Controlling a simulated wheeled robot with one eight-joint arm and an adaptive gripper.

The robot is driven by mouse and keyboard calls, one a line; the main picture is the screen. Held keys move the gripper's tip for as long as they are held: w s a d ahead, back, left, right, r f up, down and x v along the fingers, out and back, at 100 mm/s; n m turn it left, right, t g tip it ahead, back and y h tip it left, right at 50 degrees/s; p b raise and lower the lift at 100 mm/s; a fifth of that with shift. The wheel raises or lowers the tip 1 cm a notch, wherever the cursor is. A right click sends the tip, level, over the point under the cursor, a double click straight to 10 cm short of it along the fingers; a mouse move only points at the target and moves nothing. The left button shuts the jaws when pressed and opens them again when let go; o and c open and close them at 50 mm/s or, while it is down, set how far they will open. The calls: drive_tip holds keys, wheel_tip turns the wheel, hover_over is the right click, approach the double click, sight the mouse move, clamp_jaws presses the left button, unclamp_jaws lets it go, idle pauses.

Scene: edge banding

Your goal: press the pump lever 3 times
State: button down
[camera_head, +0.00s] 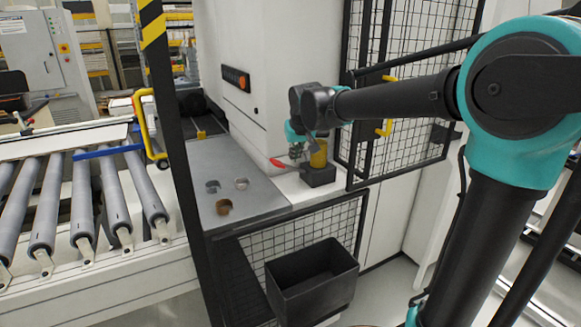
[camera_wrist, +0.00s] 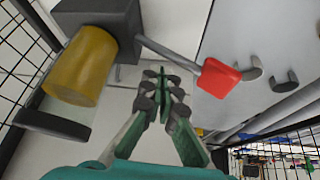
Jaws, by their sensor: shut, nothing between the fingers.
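The pump has a dark block (camera_head: 318,176) and a yellow cylinder (camera_head: 318,154), and stands on the pale machine ledge. Its lever has a red grip (camera_head: 280,163) that points left in the head view. In the wrist view the grey lever rod runs from the dark block (camera_wrist: 108,22) to the red grip (camera_wrist: 217,77), with the yellow cylinder (camera_wrist: 82,66) at left. My gripper (camera_head: 296,152) is close to the lever. In the wrist view my gripper (camera_wrist: 160,92) is shut and empty, its tips between the cylinder and the red grip. I cannot tell whether it touches the lever.
A grey metal plate (camera_head: 215,170) with several small parts or cutouts lies left of the pump. Black mesh guards (camera_head: 410,95) stand behind and right. A black bin (camera_head: 312,282) hangs below the ledge. A roller conveyor (camera_head: 80,195) is at left, past a black-and-yellow post.

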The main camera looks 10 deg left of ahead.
drive_tip(key=shift+r, duration=0.15)
drive_tip(key=shift+w+d+r, duration=0.25)
drive_tip(key=shift+d+r, duration=0.1)
drive_tip(key=shift+r, duration=0.35)
drive_tip(key=shift+w+d+r, duration=0.2)
drive_tip(key=shift+d+r, duration=0.1)
drive_tip(key=shift+r, duration=0.45)
drive_tip(key=shift+w+d+r, duration=0.25)
drive_tip(key=shift+d+r, duration=0.1)
drive_tip(key=shift+r, duration=0.35)
idle(0.7)
drive_tip(key=r, duration=0.1)
drive_tip(key=d+r, duration=0.1)
drive_tip(key=w+r, duration=0.1)
drive_tip(key=shift+d+r, duration=0.15)
drive_tip(key=shift+d, duration=0.15)
drive_tip(key=shift+s+a+f, duration=0.4)
drive_tip(key=shift+a+f, duration=0.2)
drive_tip(key=shift+f, duration=0.7)
drive_tip(key=shift+s+a+f, duration=0.4)
drive_tip(key=shift+a+f, duration=0.2)
drive_tip(key=shift+f, duration=0.7)
drive_tip(key=shift+s+a+f, duration=0.4)
drive_tip(key=shift+a+f, duration=0.2)
drive_tip(key=shift+f, duration=0.7)
drive_tip(key=shift+a+f, duration=0.1)
drive_tip(key=shift+f, duration=0.05)
drive_tip(key=shift+s+f, duration=0.1)
drive_tip(key=shift+f, duration=0.1)
